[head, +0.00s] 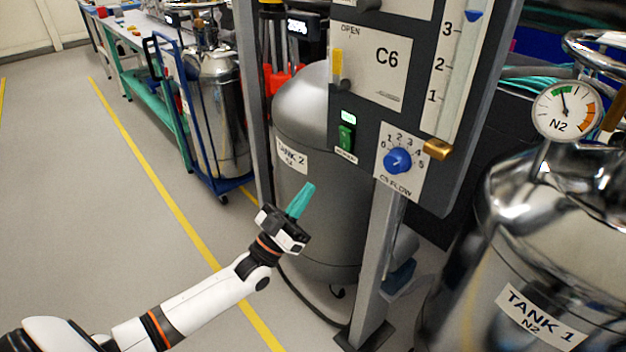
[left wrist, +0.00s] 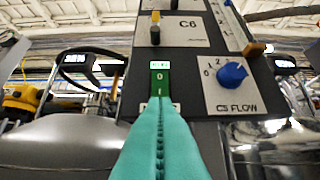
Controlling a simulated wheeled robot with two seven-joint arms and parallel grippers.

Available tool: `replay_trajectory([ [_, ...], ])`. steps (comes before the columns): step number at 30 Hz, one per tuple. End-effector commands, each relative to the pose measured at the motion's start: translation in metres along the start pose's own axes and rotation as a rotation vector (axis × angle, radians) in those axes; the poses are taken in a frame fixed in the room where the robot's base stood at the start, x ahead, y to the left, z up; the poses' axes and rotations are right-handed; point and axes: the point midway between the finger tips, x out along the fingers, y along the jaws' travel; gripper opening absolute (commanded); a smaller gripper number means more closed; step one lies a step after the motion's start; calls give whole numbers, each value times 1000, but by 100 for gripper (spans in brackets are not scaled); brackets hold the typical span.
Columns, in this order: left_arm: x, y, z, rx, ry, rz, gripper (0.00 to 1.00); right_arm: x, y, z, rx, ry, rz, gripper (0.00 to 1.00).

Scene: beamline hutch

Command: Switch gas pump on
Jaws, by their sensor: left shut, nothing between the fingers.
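A green rocker switch (head: 346,138) sits low on the left of the grey panel, under a small lit green display (head: 348,117). The small label below it is too small to read. In the left wrist view the switch (left wrist: 160,80) shows a 0 above a 1-like mark; its lower end is hidden by my fingers. My left gripper (head: 302,199) has teal fingers pressed together with nothing between them. In the head view its tips are below and left of the switch, apart from it. The fingers (left wrist: 160,125) point at the switch in the wrist view. My right gripper is not in view.
A blue C5 FLOW knob (head: 397,161) and a brass fitting (head: 437,149) are right of the switch. A yellow lever (head: 337,65) is above it. Tank 2 (head: 320,215) stands behind the panel post; Tank 1 (head: 540,290) is at right. Floor at left is clear.

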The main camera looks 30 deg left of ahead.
Motion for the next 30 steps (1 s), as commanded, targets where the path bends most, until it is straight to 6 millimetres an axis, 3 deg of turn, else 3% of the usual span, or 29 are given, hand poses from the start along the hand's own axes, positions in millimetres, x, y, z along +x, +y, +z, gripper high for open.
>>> replay_trajectory([
  [3,-20,0,-5,1,3,1,0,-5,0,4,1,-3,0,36],
  [7,-31,0,-6,1,1,0,0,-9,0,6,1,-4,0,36],
  [26,-34,0,-7,1,2,0,0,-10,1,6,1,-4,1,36],
  [30,-45,-6,-31,2,104,17,0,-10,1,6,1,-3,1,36],
])
